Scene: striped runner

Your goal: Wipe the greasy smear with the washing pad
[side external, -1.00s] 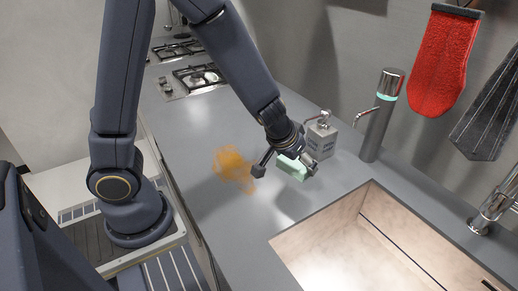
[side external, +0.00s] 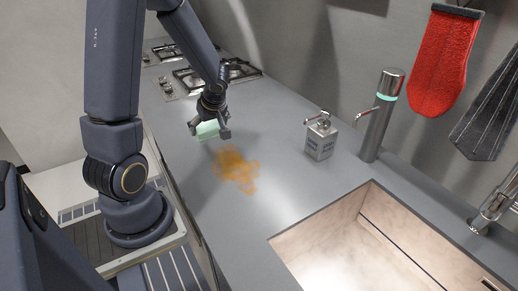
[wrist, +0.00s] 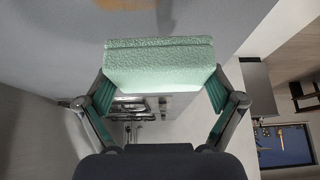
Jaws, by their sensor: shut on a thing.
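The washing pad (side external: 207,130) is a pale mint-green block. My gripper (side external: 209,131) is shut on it and holds it above the counter, just beyond the smear in the side view. The pad (wrist: 160,65) also fills the space between my two fingers (wrist: 160,100) in the wrist view. The greasy smear (side external: 237,169) is an orange-brown patch on the grey counter. Part of it (wrist: 147,22) shows at the top of the wrist view. Whether the pad touches the counter is hard to tell; it looks raised.
A gas hob (side external: 205,74) lies behind my gripper. A sink (side external: 345,235) is at the front right. A red mitt (side external: 443,62) hangs on the wall. The counter around the smear is clear.

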